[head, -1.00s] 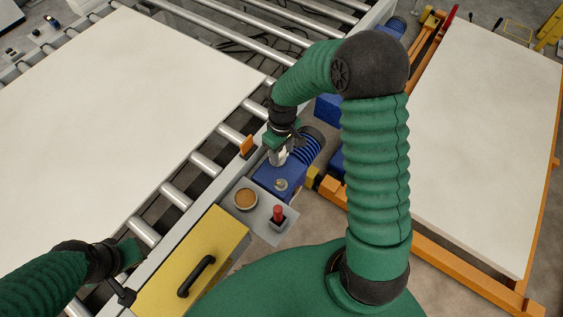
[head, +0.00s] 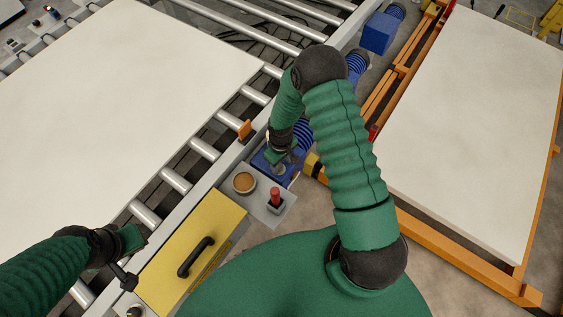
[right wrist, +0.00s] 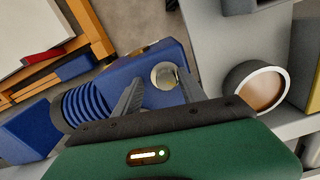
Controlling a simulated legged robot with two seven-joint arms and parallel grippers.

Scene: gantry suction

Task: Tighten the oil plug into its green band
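The oil plug (head: 281,170) is a small round metal cap on top of the blue gear housing (head: 268,166). In the right wrist view the plug (right wrist: 164,75) looks pale and shiny, with a dull yellowish part at its right; I cannot make out a green band. My right gripper (head: 279,156) is just above and behind the plug in the head view. In the right wrist view its two fingers (right wrist: 157,78) are apart, one on each side of the plug, with no clear contact. My left gripper (head: 131,243) is over the rollers at lower left; its fingers are unclear.
Beside the housing, a grey plate carries a round cup with a brown inside (head: 244,183) and a red knob (head: 275,196). A yellow box (head: 190,255) with a black handle stands in front. A large pale board (head: 120,110) lies on the rollers; another (head: 470,130) lies on an orange frame.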

